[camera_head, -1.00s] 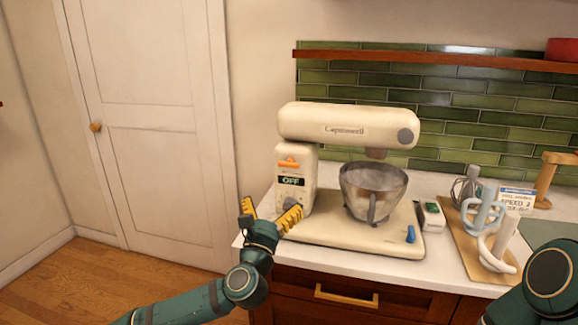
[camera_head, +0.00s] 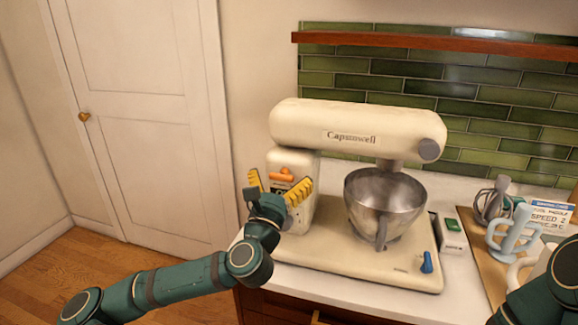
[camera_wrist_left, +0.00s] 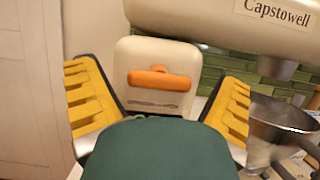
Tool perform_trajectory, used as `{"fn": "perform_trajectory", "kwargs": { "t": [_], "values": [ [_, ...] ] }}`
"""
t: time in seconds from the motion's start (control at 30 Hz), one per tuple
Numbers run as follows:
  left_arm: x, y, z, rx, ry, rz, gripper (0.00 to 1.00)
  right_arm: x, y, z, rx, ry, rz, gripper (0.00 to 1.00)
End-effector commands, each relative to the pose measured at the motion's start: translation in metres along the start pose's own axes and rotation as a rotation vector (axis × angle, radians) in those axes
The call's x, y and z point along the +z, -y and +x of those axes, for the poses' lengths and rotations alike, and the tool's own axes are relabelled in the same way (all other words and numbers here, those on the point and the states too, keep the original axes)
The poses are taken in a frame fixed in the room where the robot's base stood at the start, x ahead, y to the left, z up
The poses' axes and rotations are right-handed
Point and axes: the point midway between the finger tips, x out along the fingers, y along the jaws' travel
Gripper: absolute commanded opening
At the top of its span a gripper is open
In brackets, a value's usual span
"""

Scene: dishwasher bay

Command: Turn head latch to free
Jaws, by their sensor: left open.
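The cream stand mixer (camera_head: 345,128) stands on the counter with its head level over the steel bowl (camera_head: 384,205). The orange head latch (camera_head: 287,175) is on the mixer's column and lies roughly horizontal; it also shows in the left wrist view (camera_wrist_left: 158,80). My left gripper (camera_head: 281,187) is open in front of the column. Its yellow fingers stand either side of the latch, apart from it, in the left wrist view (camera_wrist_left: 158,98). The gripper hides the column's lower front in the head view. My right gripper is out of view; only part of my right arm shows.
A blue lever (camera_head: 426,262) is on the mixer base. A white box with a green top (camera_head: 450,232) stands beside the base.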

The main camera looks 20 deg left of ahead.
Motion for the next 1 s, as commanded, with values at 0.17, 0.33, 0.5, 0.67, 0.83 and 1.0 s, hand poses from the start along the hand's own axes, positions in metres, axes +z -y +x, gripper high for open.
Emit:
{"fn": "perform_trajectory", "kwargs": {
  "t": [0.17, 0.33, 0.5, 0.67, 0.83, 1.0],
  "values": [
    [0.0026, -0.0007, -0.0012, 0.001, 0.0, 0.001, 0.94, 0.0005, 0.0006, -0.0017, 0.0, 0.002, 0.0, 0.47],
    [0.0024, -0.0008, -0.0013, 0.001, 0.0, 0.001, 0.94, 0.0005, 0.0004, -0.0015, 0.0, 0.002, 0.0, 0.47],
    [0.0023, -0.0008, -0.0013, 0.001, 0.0, 0.001, 0.57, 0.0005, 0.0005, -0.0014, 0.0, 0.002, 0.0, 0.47],
    [0.0022, -0.0008, -0.0012, 0.001, 0.0, 0.001, 0.25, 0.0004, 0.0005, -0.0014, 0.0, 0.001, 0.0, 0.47],
    [0.0022, -0.0008, -0.0013, 0.001, 0.0, 0.003, 0.25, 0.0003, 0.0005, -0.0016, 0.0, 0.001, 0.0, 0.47],
    [0.0025, -0.0012, -0.0011, -0.009, -0.001, 0.031, 0.25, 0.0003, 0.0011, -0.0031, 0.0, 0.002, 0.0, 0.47]
  ]
}}
